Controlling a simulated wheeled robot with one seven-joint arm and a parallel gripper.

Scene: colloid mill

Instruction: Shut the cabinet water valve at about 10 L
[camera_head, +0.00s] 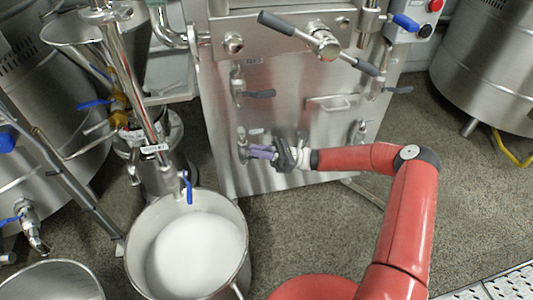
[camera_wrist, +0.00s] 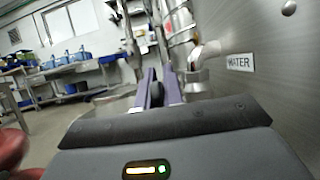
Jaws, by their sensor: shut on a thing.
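The cabinet water valve (camera_head: 242,146) is a small metal valve low on the left of the steel cabinet front. In the wrist view the metal valve body (camera_wrist: 195,78) stands beside a "WATER" label (camera_wrist: 240,63). My gripper (camera_head: 259,152) reaches it from the right, its purple fingers pointing at the valve. In the wrist view my gripper (camera_wrist: 159,88) is shut on a dark handle (camera_wrist: 157,93) between the fingers. The fingers hide most of the handle, so its exact angle is hard to tell.
A large steel pot (camera_head: 137,262) with white contents stands on the floor at front left, below a pipe with a blue-handled valve (camera_head: 187,186). Another dark-handled valve (camera_head: 258,94) sits above on the cabinet. A cabinet door handle (camera_head: 328,103) is to the right. No volume readout is legible.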

